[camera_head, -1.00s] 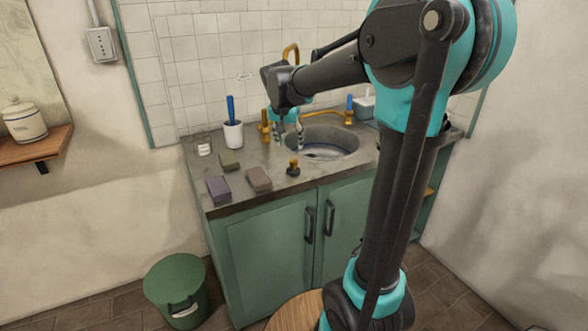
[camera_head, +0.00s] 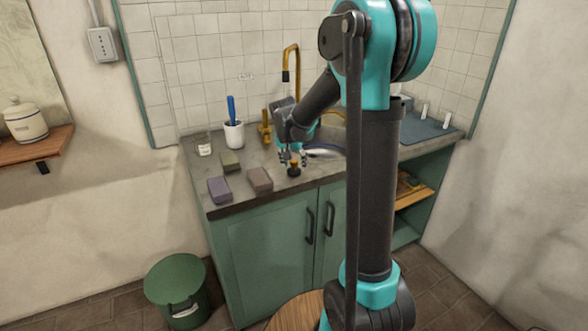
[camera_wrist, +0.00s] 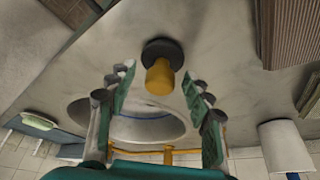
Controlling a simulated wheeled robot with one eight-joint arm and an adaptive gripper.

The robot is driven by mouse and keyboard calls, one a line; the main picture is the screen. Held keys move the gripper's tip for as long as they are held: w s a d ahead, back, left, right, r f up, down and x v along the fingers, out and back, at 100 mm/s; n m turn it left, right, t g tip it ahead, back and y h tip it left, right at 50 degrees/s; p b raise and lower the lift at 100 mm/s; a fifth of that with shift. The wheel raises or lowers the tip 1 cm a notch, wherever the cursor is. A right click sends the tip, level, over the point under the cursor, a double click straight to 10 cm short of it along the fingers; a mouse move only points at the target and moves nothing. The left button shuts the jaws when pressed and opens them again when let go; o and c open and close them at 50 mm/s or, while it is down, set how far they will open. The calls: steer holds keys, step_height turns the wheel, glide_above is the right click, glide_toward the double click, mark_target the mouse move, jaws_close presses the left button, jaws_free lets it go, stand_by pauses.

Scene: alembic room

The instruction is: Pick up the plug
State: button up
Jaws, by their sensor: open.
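The plug (camera_head: 294,170) is a small dark disc with a brass-coloured knob. It stands on the countertop between the sink and the front edge. In the wrist view the plug (camera_wrist: 160,76) is centred ahead, its knob pointing towards the camera, between the fingertip lines. My gripper (camera_head: 292,158) is just above the plug in the head view, pointing down. In the wrist view its green-padded fingers (camera_wrist: 158,86) are spread apart, one on each side of the knob. No contact shows, and nothing is held.
Several sponge-like blocks, including a brown one (camera_head: 259,179), lie left of the plug. A white cup (camera_head: 233,134) with a blue-handled brush and a glass jar (camera_head: 203,144) stand behind. The brass tap (camera_head: 291,68) rises behind my arm. The sink (camera_wrist: 140,129) is beside the plug.

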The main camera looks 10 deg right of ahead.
jaws_close()
stand_by(0.3)
